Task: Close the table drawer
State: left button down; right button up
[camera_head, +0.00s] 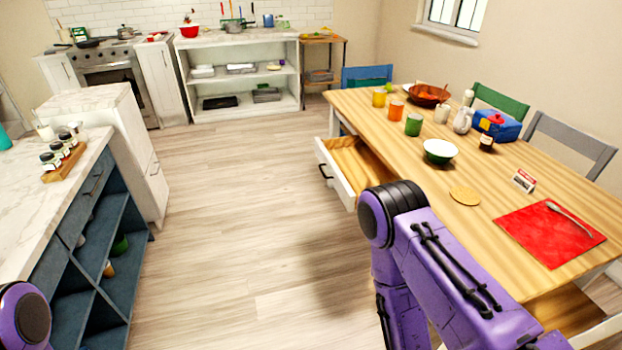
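The wooden dining table (462,165) stands at the right. A table drawer (333,177) with a white front, a dark handle and a wooden inside is pulled out from the table's left side, and it looks empty where I can see in. My purple right arm crosses in front of the table and hides part of its near left side. A second open, wood-lined part with a white edge (603,331) shows at the lower right, partly hidden by my arm; I cannot tell if it is another drawer. Neither gripper is in view.
Open floor (235,220) lies between the table and the blue island (95,225) at the left. Cups, a green bowl (440,151), a red mat (548,233) and a blue box (497,126) are on the table. Chairs stand along its far side.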

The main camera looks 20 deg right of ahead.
aim_at(351, 166)
jog(key=z, duration=0.3)
jog(key=i, duration=0.75)
jog(key=z, duration=1.05)
jog(key=i, duration=0.4)
jog(key=z, duration=0.5)
